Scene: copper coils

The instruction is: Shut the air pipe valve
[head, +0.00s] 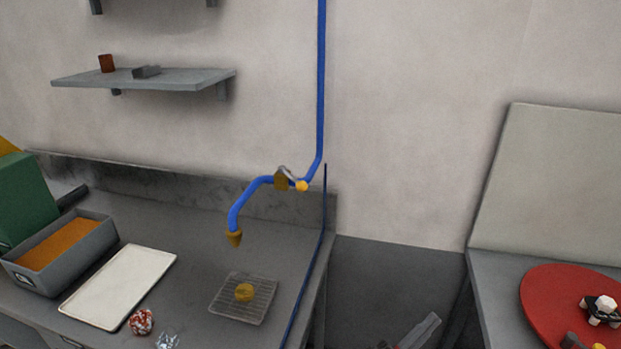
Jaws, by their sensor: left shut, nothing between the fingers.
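The blue air pipe (321,80) runs down the wall, bends left and ends in a downward brass nozzle (234,238) above the counter. The valve (281,180) is a brass body on the bend, with a thin silver lever (290,173) slanting down to the right along the pipe and a yellow end beside it. My left gripper (430,324) shows at the bottom edge, right of the counter, shut and empty. It is well below and right of the valve, apart from it. My right gripper is not in view.
The grey counter (200,270) holds an orange-filled bin (28,283), a white tray (120,285), a wire rack (225,304) with a yellow piece and a red-white ball (141,321). A red disc (545,295) lies on the right-hand table. A shelf (190,79) hangs upper left.

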